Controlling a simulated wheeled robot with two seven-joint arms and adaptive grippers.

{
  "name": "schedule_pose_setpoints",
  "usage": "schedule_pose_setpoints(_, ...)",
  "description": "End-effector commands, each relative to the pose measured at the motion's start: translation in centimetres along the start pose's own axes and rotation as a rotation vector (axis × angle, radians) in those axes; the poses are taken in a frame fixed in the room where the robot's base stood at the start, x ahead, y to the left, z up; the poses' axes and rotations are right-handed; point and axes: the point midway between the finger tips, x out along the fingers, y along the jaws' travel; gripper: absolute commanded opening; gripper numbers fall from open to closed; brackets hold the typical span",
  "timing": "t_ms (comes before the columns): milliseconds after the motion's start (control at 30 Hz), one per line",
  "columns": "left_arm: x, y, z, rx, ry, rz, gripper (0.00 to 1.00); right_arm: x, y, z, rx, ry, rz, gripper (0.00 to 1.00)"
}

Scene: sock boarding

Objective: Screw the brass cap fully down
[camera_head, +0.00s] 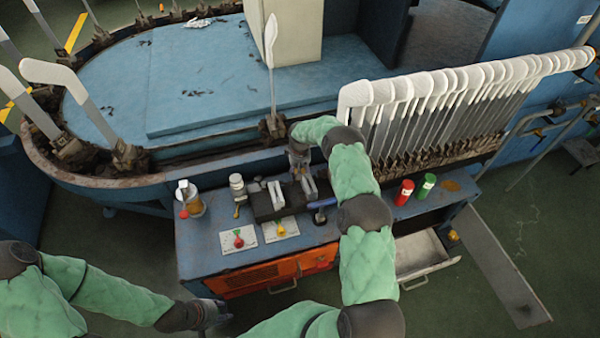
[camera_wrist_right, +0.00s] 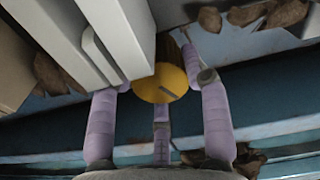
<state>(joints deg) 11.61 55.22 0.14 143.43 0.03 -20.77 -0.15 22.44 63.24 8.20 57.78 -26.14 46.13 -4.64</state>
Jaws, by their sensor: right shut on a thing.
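The brass cap (camera_wrist_right: 158,84) is round and yellow with a dark slot, in the right wrist view. It sits beside a pale grey board (camera_wrist_right: 85,35). My right gripper (camera_wrist_right: 165,75) is around the cap, with lilac fingers on both sides and one below, shut on it. In the head view my right gripper (camera_head: 298,165) is small and dark at the rear edge of the blue bench; I cannot make out the cap there. My left gripper (camera_head: 212,315) is low in front of the bench, away from everything; its fingers are too small to judge.
The blue bench (camera_head: 205,250) carries a bottle (camera_head: 190,198), two white cards (camera_head: 281,229), a red can (camera_head: 404,192) and a green can (camera_head: 426,186). An open drawer (camera_head: 420,252) juts out in front. White-tipped boards (camera_head: 430,95) stand in a row at right.

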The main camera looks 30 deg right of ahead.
Motion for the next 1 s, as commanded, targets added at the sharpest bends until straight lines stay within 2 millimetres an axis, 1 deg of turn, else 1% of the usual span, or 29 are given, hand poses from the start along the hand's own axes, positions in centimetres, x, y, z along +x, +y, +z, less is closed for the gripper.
schedule_pose_setpoints(33, 0.0, 0.0, 0.0, 0.0, 0.0, 0.0, 0.4, -0.2, 0.0, -0.5, -0.001, 0.013, 0.002, 0.53)
schedule_pose_setpoints(100, 0.0, 0.0, 0.0, 0.0, 0.0, 0.0, 0.4, -0.2, 0.0, -0.4, -0.001, 0.012, 0.002, 0.71)
schedule_pose_setpoints(500, 0.0, 0.0, 0.0, 0.0, 0.0, 0.0, 0.4, -0.1, 0.0, -0.1, -0.002, 0.002, 0.0, 0.71)
schedule_pose_setpoints(633, -0.1, 0.0, 0.0, 0.0, 0.0, 0.0, 0.4, 0.0, -0.1, 0.0, -0.027, 0.001, -0.001, 0.71)
schedule_pose_setpoints(767, -0.4, 0.1, 0.0, 0.0, 0.0, 0.0, 0.4, 0.0, -0.1, 0.0, -0.104, -0.001, -0.001, 0.71)
schedule_pose_setpoints(967, -1.1, 0.4, 0.0, 0.0, 0.0, 0.0, 0.4, -0.2, -0.1, 0.0, -0.292, 0.001, 0.0, 0.71)
schedule_pose_setpoints(1000, -1.5, 0.5, 0.1, 0.0, 0.0, 0.0, 0.4, -1.4, 0.0, -0.2, -0.284, 0.005, 0.002, 0.71)
